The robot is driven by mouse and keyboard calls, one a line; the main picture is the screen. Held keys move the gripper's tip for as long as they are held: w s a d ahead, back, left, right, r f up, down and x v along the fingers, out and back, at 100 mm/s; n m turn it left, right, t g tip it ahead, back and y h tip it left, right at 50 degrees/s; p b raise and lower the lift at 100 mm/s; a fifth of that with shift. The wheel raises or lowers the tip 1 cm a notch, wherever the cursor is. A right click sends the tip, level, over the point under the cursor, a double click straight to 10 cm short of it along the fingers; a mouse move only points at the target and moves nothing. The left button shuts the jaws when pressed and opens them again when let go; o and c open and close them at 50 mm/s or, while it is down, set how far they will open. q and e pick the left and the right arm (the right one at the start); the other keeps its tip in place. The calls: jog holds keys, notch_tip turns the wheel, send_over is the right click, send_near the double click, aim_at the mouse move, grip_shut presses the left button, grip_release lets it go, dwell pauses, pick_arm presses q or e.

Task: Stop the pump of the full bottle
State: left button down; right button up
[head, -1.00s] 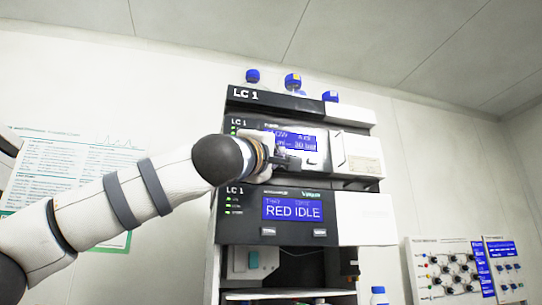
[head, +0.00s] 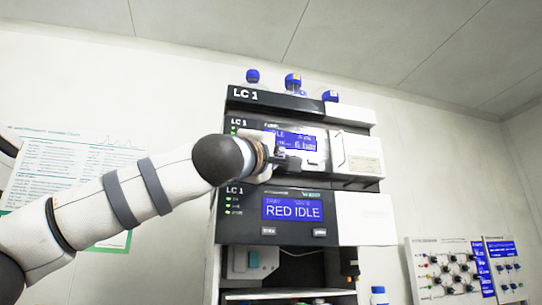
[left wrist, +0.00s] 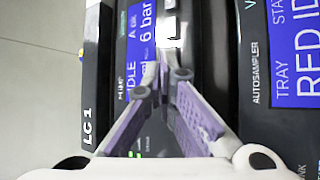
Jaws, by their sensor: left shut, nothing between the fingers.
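The LC 1 stack has a pump module (head: 240,124) with a blue display (head: 297,141), partly hidden by my left arm. In the left wrist view the same display (left wrist: 143,35) reads "IDLE" and 6 bar, turned sideways. My left gripper (head: 291,163) is at the front of this module, just under the display. In the left wrist view its fingers (left wrist: 166,72) are together and empty, close to a small white patch; I cannot tell whether they touch the panel. Several blue-capped bottles (head: 293,81) stand on top; their fill is hidden. My right gripper is not in view.
Below is an autosampler (head: 292,208) reading "RED IDLE", with an open compartment under it. A blue-capped bottle (head: 379,295) stands low at the right. A chart (head: 80,170) hangs on the left wall.

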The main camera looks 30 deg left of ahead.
pick_arm(q)
jog(key=shift+s+d, duration=0.35)
jog(key=shift+d, duration=0.05)
jog(key=s+d, duration=0.3)
jog(key=shift+s+d, duration=0.1)
jog(key=shift+d, duration=0.3)
dwell(0.7)
